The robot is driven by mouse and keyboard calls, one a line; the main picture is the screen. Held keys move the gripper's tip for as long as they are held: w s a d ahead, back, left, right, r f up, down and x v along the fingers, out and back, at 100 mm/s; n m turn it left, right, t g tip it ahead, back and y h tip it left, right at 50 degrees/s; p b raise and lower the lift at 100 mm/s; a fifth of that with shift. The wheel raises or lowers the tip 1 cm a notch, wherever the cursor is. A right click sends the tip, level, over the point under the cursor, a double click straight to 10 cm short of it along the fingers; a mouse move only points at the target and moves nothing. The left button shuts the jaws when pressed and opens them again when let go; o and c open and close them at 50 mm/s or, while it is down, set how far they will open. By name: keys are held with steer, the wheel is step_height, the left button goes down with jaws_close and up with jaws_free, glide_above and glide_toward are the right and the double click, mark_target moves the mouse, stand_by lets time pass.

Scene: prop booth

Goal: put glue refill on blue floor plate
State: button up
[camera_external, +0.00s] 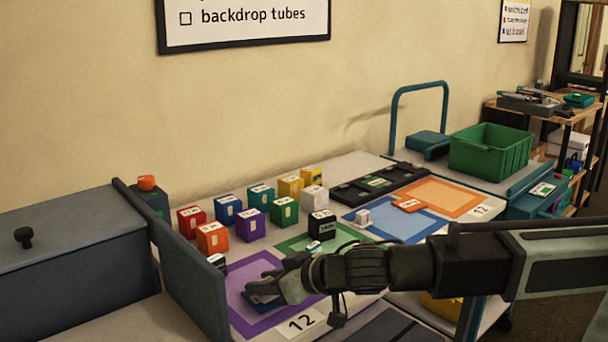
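The blue floor plate (408,230) lies flat on the table, right of the green plate. A small white block (362,217) stands at its left part, and a flat orange piece with a pale label (408,205) lies at its back edge. I cannot tell which thing is the glue refill; no label is readable. My gripper (268,294) is low over the purple plate (240,275), far left of the blue plate. A small dark blue item (262,302) shows at its fingertips. Whether the fingers grip it is not clear.
Several coloured boxes (250,225) stand at the back left. A black box (321,225) stands behind the green plate (340,238). An orange plate (450,194) and a black tray (380,184) lie at the back. A grey panel (185,275) bounds the left side. A green crate (490,152) stands right.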

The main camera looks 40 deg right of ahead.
steer(key=o, duration=0.3)
steer(key=shift+r, duration=0.25)
steer(key=p+v, duration=0.6)
steer(key=v, duration=0.6)
